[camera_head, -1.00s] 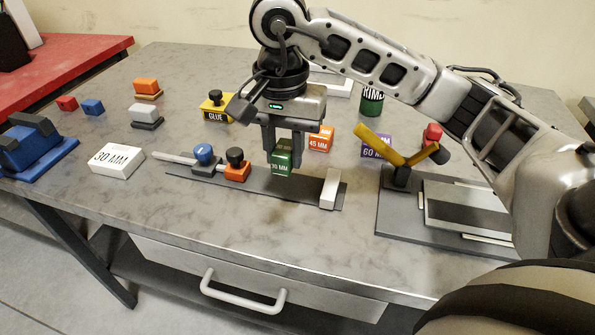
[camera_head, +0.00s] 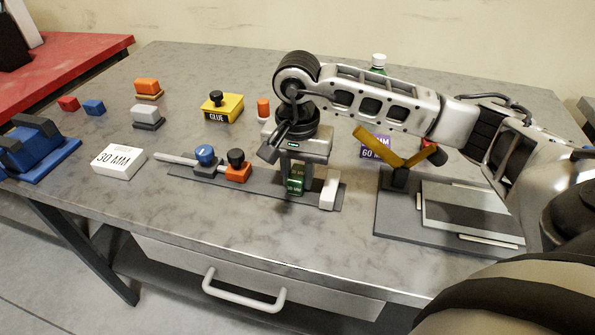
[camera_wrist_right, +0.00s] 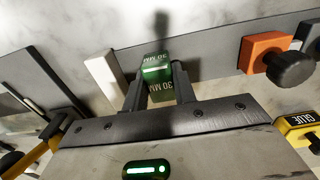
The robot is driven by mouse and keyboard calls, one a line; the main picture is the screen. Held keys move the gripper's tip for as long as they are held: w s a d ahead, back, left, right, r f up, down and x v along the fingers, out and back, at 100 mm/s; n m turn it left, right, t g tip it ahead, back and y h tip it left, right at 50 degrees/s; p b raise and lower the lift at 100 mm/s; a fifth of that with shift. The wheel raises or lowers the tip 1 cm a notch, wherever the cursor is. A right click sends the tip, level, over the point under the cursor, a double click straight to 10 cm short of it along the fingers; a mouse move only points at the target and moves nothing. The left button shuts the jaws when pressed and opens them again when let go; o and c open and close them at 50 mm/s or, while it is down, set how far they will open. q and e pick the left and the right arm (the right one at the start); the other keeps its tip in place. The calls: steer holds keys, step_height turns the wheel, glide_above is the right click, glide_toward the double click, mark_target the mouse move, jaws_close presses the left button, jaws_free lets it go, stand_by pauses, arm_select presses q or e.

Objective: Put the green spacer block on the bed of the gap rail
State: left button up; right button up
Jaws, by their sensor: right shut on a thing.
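The green spacer block (camera_head: 295,186), marked 30 MM, is between the fingers of my right gripper (camera_head: 297,176), which is shut on it. The block is over the dark bed of the gap rail (camera_head: 265,184), just left of the white end stop (camera_head: 329,190), with a narrow space between. I cannot tell whether its underside touches the bed. The wrist view also shows the block (camera_wrist_right: 157,67), the bed (camera_wrist_right: 207,55), the white stop (camera_wrist_right: 105,75) and the orange slider (camera_wrist_right: 262,52). My left gripper is out of view.
The orange slider (camera_head: 238,173) and the grey slider with a blue knob (camera_head: 204,162) sit at the rail's left part. A grey plate fixture with yellow levers (camera_head: 405,215) stands right. The yellow glue holder (camera_head: 222,107) is behind.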

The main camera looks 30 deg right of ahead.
mark_target(298, 173)
steer(key=shift+f, duration=0.2)
steer(key=o, duration=1)
steer(key=shift+r, duration=0.1)
step_height(298, 173, up, 12)
steer(key=shift+r, duration=0.2)
steer(key=shift+f, duration=0.1)
